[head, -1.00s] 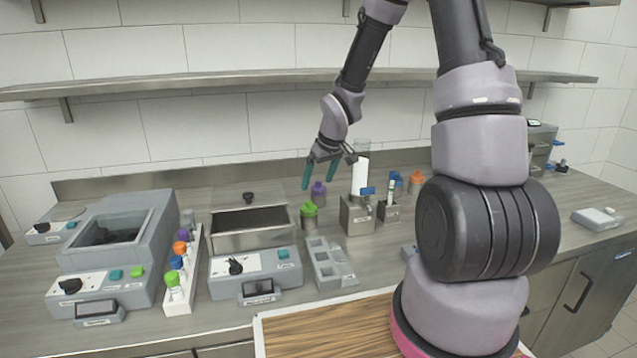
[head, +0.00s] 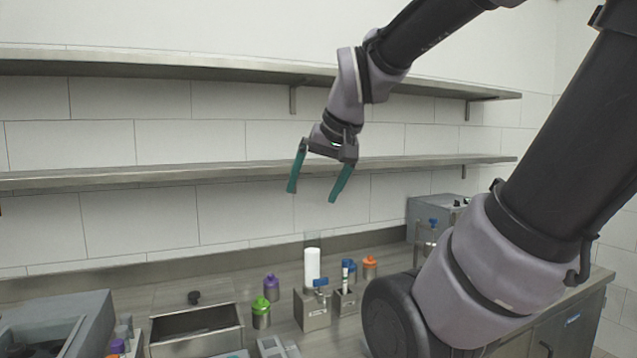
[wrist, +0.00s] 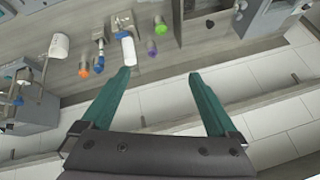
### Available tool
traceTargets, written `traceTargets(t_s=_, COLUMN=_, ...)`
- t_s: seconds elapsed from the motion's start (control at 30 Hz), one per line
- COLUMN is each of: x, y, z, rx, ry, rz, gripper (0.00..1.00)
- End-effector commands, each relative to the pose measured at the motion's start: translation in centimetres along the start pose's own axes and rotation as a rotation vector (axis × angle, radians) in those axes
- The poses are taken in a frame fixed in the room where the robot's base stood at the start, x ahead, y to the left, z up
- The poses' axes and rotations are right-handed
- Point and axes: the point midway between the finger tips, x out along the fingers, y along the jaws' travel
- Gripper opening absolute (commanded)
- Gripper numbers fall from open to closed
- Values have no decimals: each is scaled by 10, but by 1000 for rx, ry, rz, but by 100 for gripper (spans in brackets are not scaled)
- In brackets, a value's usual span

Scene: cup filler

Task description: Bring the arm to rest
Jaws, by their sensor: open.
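My gripper (head: 317,185) is open and empty, with its two teal fingers spread and pointing down. In the head view it hangs in front of the lower wall shelf, well above the counter. In the wrist view my gripper (wrist: 165,95) also shows apart fingers with nothing between them. The bottles and the white cylinder on the counter lie beyond the fingertips, and none is touched.
Two long shelves, the lower one (head: 200,175) near my gripper's height, run along the tiled wall.

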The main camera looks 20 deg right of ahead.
Motion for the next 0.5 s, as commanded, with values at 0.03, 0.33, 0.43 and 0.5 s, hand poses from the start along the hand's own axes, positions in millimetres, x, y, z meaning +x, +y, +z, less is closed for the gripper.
traceTargets(t_s=0.03, x=-10, y=-1, z=6, rx=21, ry=9, rz=-21, gripper=94)
traceTargets(t_s=0.33, x=-26, y=-1, z=20, rx=69, ry=8, rz=-62, gripper=94)
traceTargets(t_s=0.43, x=-26, y=-1, z=20, rx=69, ry=9, rz=-61, gripper=94)
traceTargets(t_s=0.5, x=-26, y=-1, z=20, rx=68, ry=9, rz=-61, gripper=94)
